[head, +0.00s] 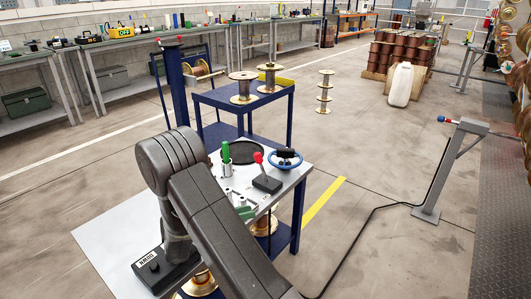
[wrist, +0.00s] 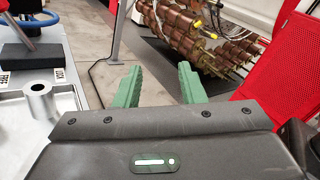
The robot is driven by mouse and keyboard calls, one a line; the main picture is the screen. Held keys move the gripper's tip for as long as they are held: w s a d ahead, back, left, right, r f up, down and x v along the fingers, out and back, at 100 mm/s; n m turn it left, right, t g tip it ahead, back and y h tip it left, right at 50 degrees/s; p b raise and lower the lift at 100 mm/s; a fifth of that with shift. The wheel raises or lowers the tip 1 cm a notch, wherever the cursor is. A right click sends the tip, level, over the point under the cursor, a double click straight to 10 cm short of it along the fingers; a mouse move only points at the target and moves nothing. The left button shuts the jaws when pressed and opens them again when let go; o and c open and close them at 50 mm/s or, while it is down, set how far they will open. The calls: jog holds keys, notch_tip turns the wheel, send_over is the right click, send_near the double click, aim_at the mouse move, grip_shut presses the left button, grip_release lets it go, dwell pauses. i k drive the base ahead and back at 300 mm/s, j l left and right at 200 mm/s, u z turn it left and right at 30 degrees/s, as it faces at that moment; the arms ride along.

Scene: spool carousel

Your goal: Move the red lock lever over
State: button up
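The red lock lever (head: 258,158) stands on a dark block (head: 267,184) on the grey worktable, its knob tilted up and to the left in the head view. In the head view my arm hides most of the gripper.
Near the lever are a blue handwheel (head: 286,158), a green-handled tool (head: 226,152) in a holder and a black disc (head: 240,152). A metal cylinder (wrist: 40,101) stands near the block. A red mesh panel (wrist: 268,75) is at the right. Blue shelving (head: 243,105) with spools stands behind.

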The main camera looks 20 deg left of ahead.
aim_at(258, 157)
jog(key=i+j+u, duration=0.15)
jog(key=i, duration=0.4)
jog(key=i+j, duration=0.25)
jog(key=j, duration=0.2)
